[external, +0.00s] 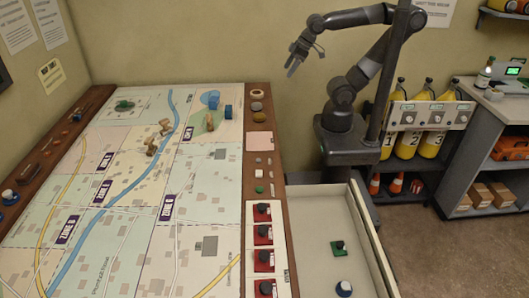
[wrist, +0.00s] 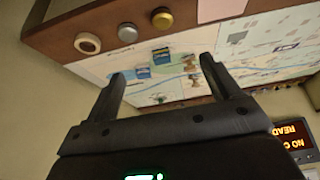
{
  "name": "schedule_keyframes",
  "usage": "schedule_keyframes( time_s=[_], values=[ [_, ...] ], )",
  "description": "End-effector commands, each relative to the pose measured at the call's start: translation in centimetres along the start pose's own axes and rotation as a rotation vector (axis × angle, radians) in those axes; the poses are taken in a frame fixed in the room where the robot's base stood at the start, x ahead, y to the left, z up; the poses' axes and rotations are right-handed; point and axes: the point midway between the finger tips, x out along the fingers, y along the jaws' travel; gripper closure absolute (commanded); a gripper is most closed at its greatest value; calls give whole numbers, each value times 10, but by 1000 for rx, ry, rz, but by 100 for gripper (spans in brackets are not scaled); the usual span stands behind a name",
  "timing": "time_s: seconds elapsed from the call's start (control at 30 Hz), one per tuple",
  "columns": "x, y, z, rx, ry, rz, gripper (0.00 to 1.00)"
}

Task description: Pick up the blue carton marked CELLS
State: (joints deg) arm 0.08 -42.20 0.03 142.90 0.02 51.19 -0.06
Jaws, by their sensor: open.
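No carton's lettering is legible, so I cannot tell which one reads CELLS. My gripper (external: 304,60) is raised in the air to the right of the table's far end, away from both. Its two fingers are apart and empty in the wrist view (wrist: 163,68).
The map table (external: 180,245) has a wooden rim with round knobs and red switch blocks on its right. Small brown figures (external: 152,147) stand near the blue pieces. An open drawer (external: 315,215) holds a green piece and a blue-and-white knob. Yellow cylinders stand behind my arm.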

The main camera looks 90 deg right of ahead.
Motion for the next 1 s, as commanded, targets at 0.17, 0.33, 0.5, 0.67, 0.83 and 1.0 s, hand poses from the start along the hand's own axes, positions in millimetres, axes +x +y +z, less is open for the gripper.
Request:
schedule_keyframes(
  time_s=[0.17, 0.33, 0.5, 0.67, 0.83, 1.0],
  values=[
    [19, 2, -28, 1, -20, 4, 18],
    [52, 5, -66, 4, -41, 8, 18],
    [92, 9, -100, 6, -60, 10, 18],
    [137, 15, -127, 10, -78, 10, 18],
    [182, 20, -147, 14, -93, 9, 18],
    [209, 24, -156, 17, -98, 8, 18]
  ],
)
